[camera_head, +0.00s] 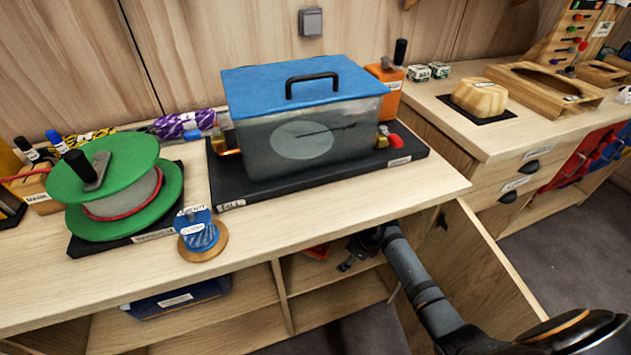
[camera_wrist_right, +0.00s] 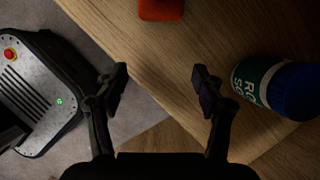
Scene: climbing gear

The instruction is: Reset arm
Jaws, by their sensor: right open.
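My right arm (camera_head: 415,275) reaches from the lower right toward the open shelf compartment under the bench. My right gripper (camera_head: 354,260) is at that compartment's opening, partly hidden by the bench edge. In the right wrist view, its two fingers (camera_wrist_right: 160,85) are spread apart with nothing between them, over a wooden board edge. A red block (camera_wrist_right: 160,9) lies on the board beyond the fingers. A dark bottle with a blue cap (camera_wrist_right: 292,90) is to the right of the fingers, apart from them. My left gripper is not in view.
An open cabinet door (camera_head: 490,272) stands to the right of my arm. A shelf divider (camera_head: 283,297) is to the left. Above, the bench holds a blue-lidded tank (camera_head: 300,79), a green reel (camera_head: 100,172) and a small blue spool (camera_head: 198,236). A blue bin (camera_head: 178,299) sits below.

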